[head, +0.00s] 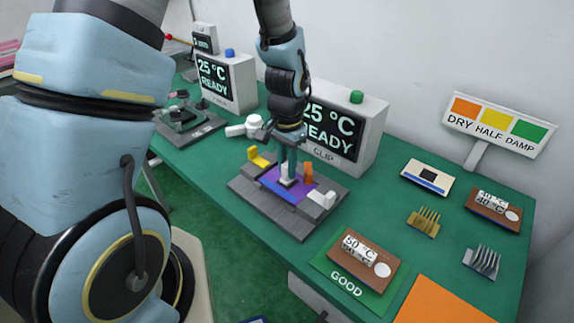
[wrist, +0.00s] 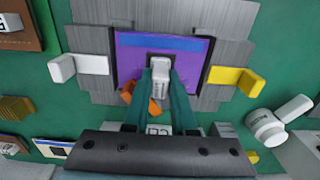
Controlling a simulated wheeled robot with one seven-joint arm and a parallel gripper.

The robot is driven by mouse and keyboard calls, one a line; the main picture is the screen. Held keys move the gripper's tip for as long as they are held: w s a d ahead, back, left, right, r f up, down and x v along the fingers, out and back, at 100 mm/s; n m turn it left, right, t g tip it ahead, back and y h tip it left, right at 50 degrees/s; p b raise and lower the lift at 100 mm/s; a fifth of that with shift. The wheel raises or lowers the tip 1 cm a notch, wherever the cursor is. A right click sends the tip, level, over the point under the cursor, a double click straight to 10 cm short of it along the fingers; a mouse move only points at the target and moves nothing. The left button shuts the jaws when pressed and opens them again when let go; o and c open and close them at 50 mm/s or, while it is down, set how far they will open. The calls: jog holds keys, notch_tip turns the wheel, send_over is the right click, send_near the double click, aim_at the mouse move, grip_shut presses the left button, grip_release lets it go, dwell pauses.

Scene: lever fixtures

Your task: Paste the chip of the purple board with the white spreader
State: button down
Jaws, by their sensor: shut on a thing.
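The purple board (head: 272,181) with a blue stripe lies in a grey fixture; it also shows in the wrist view (wrist: 132,70). My gripper (head: 287,170) is above the board, pointing down. In the wrist view its teal fingers (wrist: 160,92) are shut on the white spreader (wrist: 159,88), whose lower end is over the board's dark chip (wrist: 160,56). The spreader mostly hides the chip. I cannot tell whether they touch, nor see any paste. An orange piece (head: 308,172) stands close beside the fingers.
The fixture (head: 245,190) has a yellow lever (head: 259,158) and a white lever (head: 322,197) at its sides. Display boxes (head: 358,150) stand behind. A white cylinder with a bar (head: 254,123) is near my gripper. Brown blocks (head: 352,257) and finned pieces (head: 423,221) lie to the right.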

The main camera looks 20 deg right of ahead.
jog(key=shift+s+d, duration=0.4)
jog(key=shift+w, duration=0.15)
jog(key=shift+w+a, duration=0.45)
jog(key=shift+w, duration=0.3)
jog(key=shift+s+f, duration=0.15)
jog(key=shift+s, duration=0.9)
jog(key=shift+w, duration=0.1)
